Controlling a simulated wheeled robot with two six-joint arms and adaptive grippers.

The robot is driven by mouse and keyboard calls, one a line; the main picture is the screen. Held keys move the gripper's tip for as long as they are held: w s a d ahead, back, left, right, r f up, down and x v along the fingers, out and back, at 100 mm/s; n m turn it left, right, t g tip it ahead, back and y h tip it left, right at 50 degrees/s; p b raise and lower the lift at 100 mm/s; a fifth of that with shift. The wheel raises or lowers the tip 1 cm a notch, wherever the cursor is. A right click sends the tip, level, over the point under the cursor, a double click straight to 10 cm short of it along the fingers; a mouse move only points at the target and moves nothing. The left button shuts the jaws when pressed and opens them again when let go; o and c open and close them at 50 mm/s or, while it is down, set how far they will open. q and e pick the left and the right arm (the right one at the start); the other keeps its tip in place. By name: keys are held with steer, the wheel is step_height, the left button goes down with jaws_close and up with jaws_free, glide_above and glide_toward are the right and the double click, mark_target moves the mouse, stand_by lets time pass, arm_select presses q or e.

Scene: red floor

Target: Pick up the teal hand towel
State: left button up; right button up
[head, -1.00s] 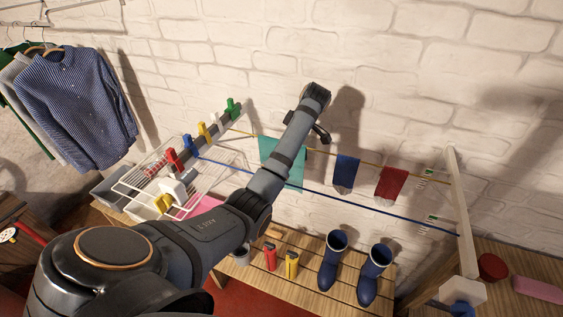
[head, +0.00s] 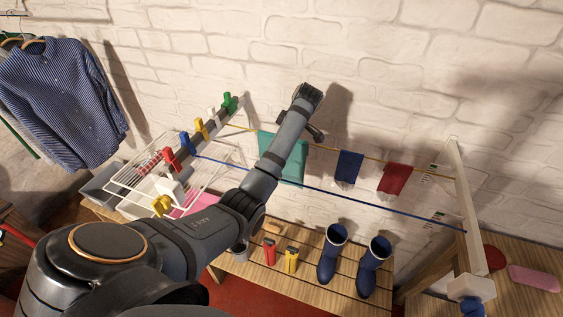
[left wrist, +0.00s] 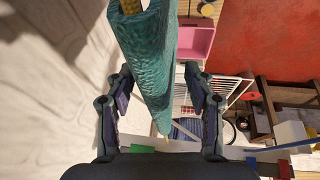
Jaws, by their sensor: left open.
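The teal hand towel (head: 292,168) hangs over the yellow line (head: 325,148) in the head view, partly hidden behind my left arm. In the left wrist view the towel (left wrist: 153,55) hangs lengthwise between the two fingers of my left gripper (left wrist: 158,74). The gripper is open, with a finger on each side of the cloth and a visible gap at the right finger. Whether the left finger touches the cloth I cannot tell. In the head view the fingers are mostly hidden by the arm. My right gripper is not in view.
A blue cloth (head: 348,167) and a red cloth (head: 394,179) hang right of the towel. A blue line (head: 340,195) runs in front. Colored clips (head: 200,128) sit on the left rail above a white wire rack (head: 130,187). Blue boots (head: 331,257) stand on the slatted bench below.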

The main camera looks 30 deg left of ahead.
arm_select(q)
steer(key=shift+d+r, duration=0.15)
steer(key=shift+d, duration=0.15)
steer(key=shift+c, duration=0.9)
steer(key=shift+a, duration=0.15)
jaws_close()
